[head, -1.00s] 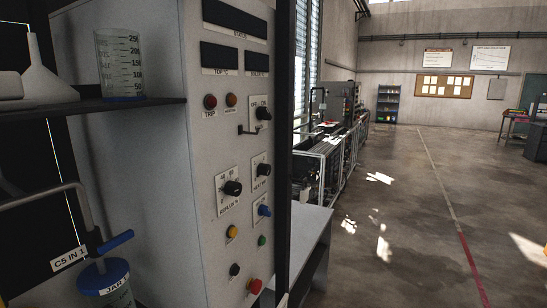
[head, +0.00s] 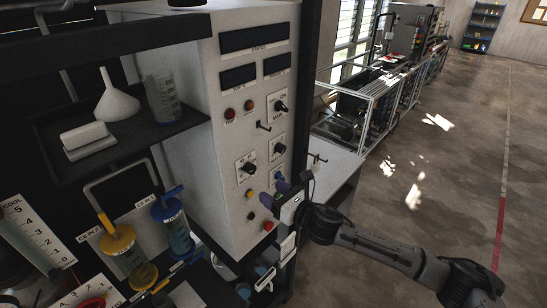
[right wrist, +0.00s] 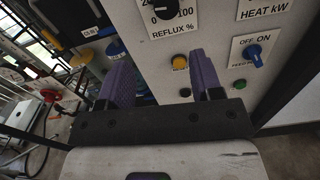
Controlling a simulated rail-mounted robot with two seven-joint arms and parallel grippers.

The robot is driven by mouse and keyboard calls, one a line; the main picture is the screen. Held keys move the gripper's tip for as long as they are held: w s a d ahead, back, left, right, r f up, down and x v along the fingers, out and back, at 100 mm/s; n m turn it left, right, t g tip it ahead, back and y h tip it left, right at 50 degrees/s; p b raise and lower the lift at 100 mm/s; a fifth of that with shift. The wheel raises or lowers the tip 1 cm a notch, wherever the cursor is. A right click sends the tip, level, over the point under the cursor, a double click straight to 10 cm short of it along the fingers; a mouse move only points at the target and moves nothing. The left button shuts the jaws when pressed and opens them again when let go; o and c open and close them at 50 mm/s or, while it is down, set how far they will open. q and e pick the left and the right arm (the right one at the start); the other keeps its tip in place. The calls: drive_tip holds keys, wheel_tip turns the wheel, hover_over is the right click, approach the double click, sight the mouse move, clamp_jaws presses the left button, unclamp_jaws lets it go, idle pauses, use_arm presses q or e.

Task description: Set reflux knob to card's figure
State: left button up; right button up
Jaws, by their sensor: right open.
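The reflux knob (head: 247,168) is a black knob on a white dial plate, on the front of the pale control cabinet (head: 233,212). In the right wrist view the black knob (right wrist: 166,10) is cut by the top edge, above the "REFLUX %" label. Its pointer setting cannot be read. My right gripper (head: 292,184) is open and empty, below and right of the knob in the head view, apart from it. Its two purple fingers also show in the right wrist view (right wrist: 163,78), below the dial plate. My left gripper is not in view. I cannot make out the card.
The heat knob (head: 279,149), a blue off/on knob (right wrist: 252,54), a yellow button (right wrist: 180,63) and a red button (head: 268,226) crowd the panel. A shelf (head: 130,143) with a funnel (head: 116,100) and beaker (head: 162,97) juts out left. Open floor lies right.

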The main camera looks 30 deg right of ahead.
sight(253, 170)
drive_tip(key=shift+n, duration=0.5)
drive_tip(key=w, duration=0.2)
drive_tip(key=w+a+r+b, duration=0.1)
drive_tip(key=w, duration=0.5)
drive_tip(key=shift+a+r+b, duration=0.35)
drive_tip(key=shift+r+b, duration=0.05)
drive_tip(key=shift+w+a+r, duration=0.1)
drive_tip(key=shift+w+a, duration=0.05)
drive_tip(key=shift+w, duration=0.3)
drive_tip(key=shift+w+a, duration=0.1)
drive_tip(key=shift+w, duration=0.1)
clamp_jaws()
